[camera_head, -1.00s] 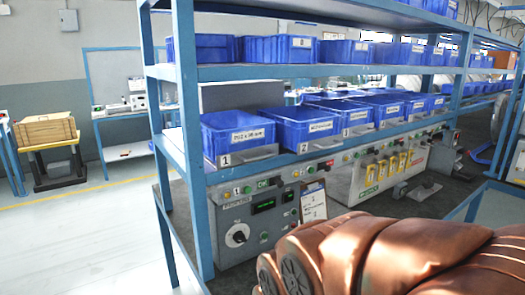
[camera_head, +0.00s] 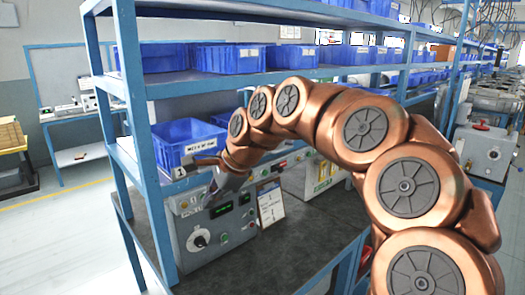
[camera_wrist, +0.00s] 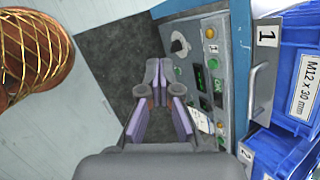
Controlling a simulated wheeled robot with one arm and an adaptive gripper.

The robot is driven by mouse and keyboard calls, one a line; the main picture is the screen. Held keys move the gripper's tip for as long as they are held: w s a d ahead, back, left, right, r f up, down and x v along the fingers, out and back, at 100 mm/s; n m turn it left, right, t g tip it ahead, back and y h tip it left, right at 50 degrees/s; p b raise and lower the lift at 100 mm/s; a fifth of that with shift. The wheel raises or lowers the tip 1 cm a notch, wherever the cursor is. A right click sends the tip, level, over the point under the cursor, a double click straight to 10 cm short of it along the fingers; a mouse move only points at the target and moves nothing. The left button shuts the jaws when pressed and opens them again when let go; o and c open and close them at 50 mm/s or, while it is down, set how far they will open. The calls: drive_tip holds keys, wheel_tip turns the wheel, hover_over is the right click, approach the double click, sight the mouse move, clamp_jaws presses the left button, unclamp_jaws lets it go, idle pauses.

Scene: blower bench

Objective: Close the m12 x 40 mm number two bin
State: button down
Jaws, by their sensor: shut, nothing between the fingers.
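The number two bin (camera_wrist: 280,150) shows as a blue edge at the lower right of the wrist view, beside its grey tray front marked 2 (camera_wrist: 246,154). Its own label is out of sight, and I cannot tell how far it is pulled out. In the head view my arm hides it. The number one bin, labelled M12 x 30 mm (camera_wrist: 298,55), is next to it and also shows in the head view (camera_head: 186,142). My gripper (camera_wrist: 157,72) is shut and empty, left of the bins. In the head view it hangs (camera_head: 216,192) before the control box.
The grey control box (camera_head: 212,225) with knob and buttons stands under the bin shelf. A blue frame post (camera_head: 140,150) rises at the left. Several blue bins (camera_head: 228,57) fill the shelf above. The dark lower bench top (camera_head: 290,240) has bare room in front.

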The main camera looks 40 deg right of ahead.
drive_tip(key=d+r+m+t+h+p, duration=0.1)
drive_tip(key=d+r+m+t+p, duration=0.15)
drive_tip(key=d+m, duration=0.8)
drive_tip(key=d+r+m+t+h+p, duration=0.15)
drive_tip(key=d+r+m, duration=0.3)
drive_tip(key=d, duration=1.15)
drive_tip(key=w+r+p+x, duration=0.1)
drive_tip(key=p+x, duration=0.3)
drive_tip(key=x, duration=0.9)
drive_tip(key=shift+d+m+p, duration=0.3)
drive_tip(key=shift+m+p, duration=0.1)
drive_tip(key=shift+r, duration=0.1)
